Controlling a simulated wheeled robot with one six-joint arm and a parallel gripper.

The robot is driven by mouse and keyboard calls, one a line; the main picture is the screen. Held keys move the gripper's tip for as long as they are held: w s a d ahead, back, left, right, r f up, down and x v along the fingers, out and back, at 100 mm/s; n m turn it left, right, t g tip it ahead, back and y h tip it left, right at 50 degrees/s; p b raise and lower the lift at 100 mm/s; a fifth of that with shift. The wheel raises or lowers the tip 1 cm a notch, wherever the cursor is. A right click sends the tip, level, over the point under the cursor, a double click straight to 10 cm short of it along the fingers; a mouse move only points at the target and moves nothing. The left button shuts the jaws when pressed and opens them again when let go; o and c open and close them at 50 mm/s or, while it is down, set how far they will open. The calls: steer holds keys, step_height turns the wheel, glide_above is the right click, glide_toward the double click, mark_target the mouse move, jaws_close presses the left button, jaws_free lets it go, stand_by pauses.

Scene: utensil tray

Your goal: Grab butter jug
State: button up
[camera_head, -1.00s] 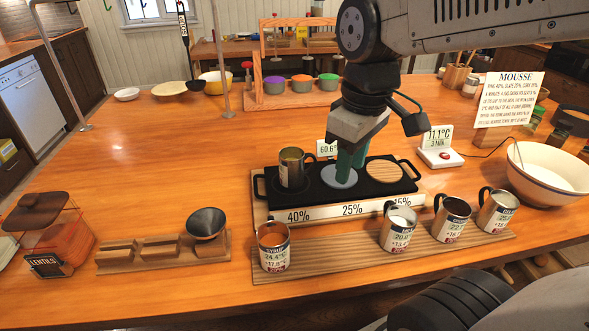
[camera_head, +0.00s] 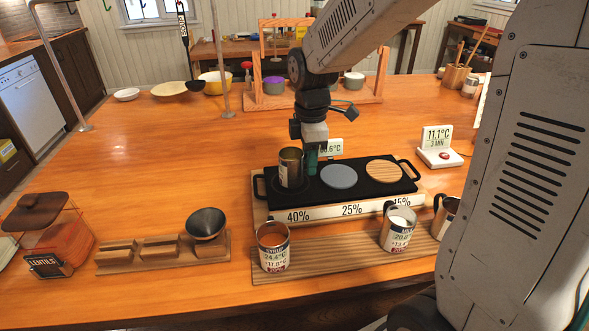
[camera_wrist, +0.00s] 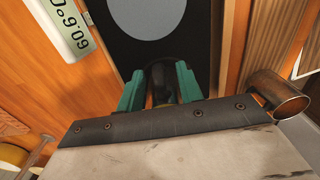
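A steel jug (camera_head: 291,167) stands upright on the 40% spot of the black warming tray (camera_head: 375,190). Its label is not visible, so I cannot confirm that it is the butter jug. My gripper (camera_head: 311,165) points down at the jug's right side, by its handle. In the wrist view, the green fingers of my gripper (camera_wrist: 161,88) stand apart, with a dark curved piece (camera_wrist: 162,75), apparently the handle, between them. I see no clear grip on it. The jug's body is hidden there by my gripper.
A syrup jug (camera_head: 273,247) and a milk jug (camera_head: 398,228) stand on the front wooden board (camera_head: 340,259). Another jug (camera_head: 445,214) is partly hidden by my arm. A temperature display (camera_head: 331,147) stands behind the tray.

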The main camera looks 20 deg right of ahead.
step_height(320, 180, down, 3)
steer(key=shift+f, duration=0.15)
jaws_close()
